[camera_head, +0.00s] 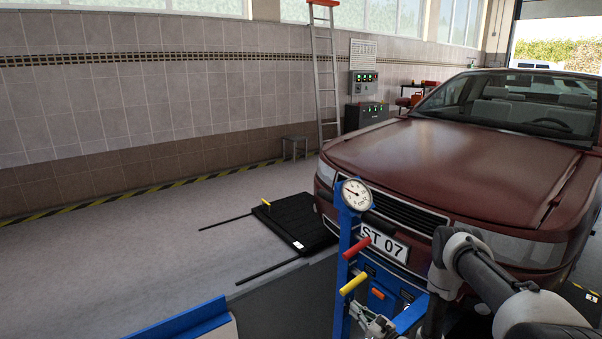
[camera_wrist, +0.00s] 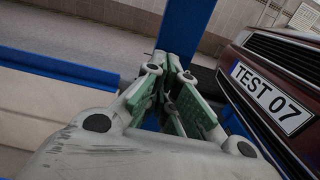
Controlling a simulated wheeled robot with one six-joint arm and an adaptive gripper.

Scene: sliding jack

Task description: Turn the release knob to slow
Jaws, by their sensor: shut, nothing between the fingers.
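The sliding jack's blue post (camera_head: 346,240) stands in front of the car and carries a round white gauge (camera_head: 356,194) at its top. A red handle (camera_head: 357,248) and a yellow handle (camera_head: 354,284) stick out from it. I cannot make out which part is the release knob or its setting. My gripper (camera_head: 364,314) is low beside the post in the head view. In the wrist view my gripper (camera_wrist: 174,66) has its green-padded fingers shut with nothing between them, pointing at the blue post (camera_wrist: 186,28). Whether they touch it is unclear.
The dark red car (camera_head: 450,165) stands close behind the jack, its plate (camera_wrist: 270,97) close on the right in the wrist view. A blue rail (camera_head: 185,320) lies at the lower left. A black platform (camera_head: 296,222) lies left of the car. The floor farther left is clear.

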